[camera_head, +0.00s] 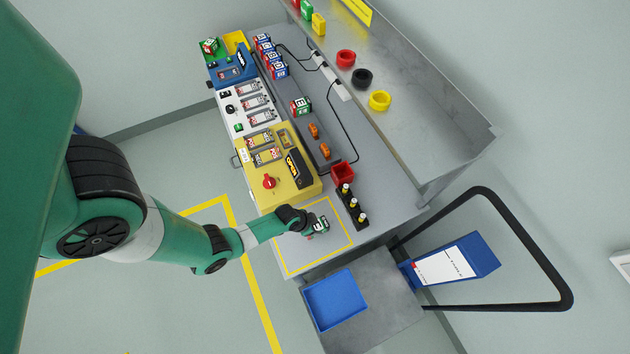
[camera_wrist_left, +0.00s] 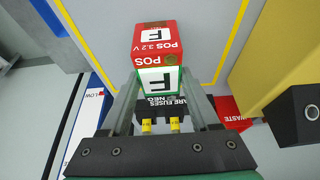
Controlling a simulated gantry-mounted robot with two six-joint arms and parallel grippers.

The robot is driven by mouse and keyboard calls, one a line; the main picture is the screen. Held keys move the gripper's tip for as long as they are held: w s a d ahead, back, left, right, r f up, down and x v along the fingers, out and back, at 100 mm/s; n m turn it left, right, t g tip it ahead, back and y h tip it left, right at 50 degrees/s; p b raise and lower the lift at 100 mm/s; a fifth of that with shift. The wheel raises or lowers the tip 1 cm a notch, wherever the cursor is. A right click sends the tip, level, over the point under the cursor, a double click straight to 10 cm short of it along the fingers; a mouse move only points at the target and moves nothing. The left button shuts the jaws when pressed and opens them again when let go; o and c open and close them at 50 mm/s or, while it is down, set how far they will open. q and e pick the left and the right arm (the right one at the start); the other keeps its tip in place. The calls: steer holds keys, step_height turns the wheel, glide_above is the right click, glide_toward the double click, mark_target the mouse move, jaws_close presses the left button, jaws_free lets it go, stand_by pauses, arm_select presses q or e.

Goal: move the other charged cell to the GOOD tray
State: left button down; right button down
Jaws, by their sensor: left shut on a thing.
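My left gripper (camera_head: 316,229) is shut on a cell (camera_head: 320,223) above the yellow-outlined area at the table's near end. In the left wrist view the held cell (camera_wrist_left: 158,82) sits between the fingers, with red and green-edged white faces marked F and POS. Another green and white cell (camera_head: 301,106) stands on the grey strip mid-table. A similar green cell (camera_head: 208,45) is at the far left corner, beside a yellow tray (camera_head: 235,41). No tray label reading GOOD is legible. My right gripper is not in view.
A fuse stand (camera_head: 352,207) and a red waste bin (camera_head: 343,172) are close to the held cell. The yellow console (camera_head: 283,190) stands left of them. A blue tray (camera_head: 335,299) lies on the lower surface.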

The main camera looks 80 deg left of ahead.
mark_target(319, 224)
arm_select(q)
step_height(319, 224, up, 3)
steer(key=shift+r+p, duration=0.1)
steer(key=shift+p, duration=0.65)
steer(key=s+d+r+p, duration=0.2)
steer(key=s+d+r, duration=0.6)
steer(key=s, duration=0.3)
steer(key=shift+s+r+p, duration=0.2)
steer(key=shift+r+p, duration=0.15)
steer(key=shift+r, duration=0.3)
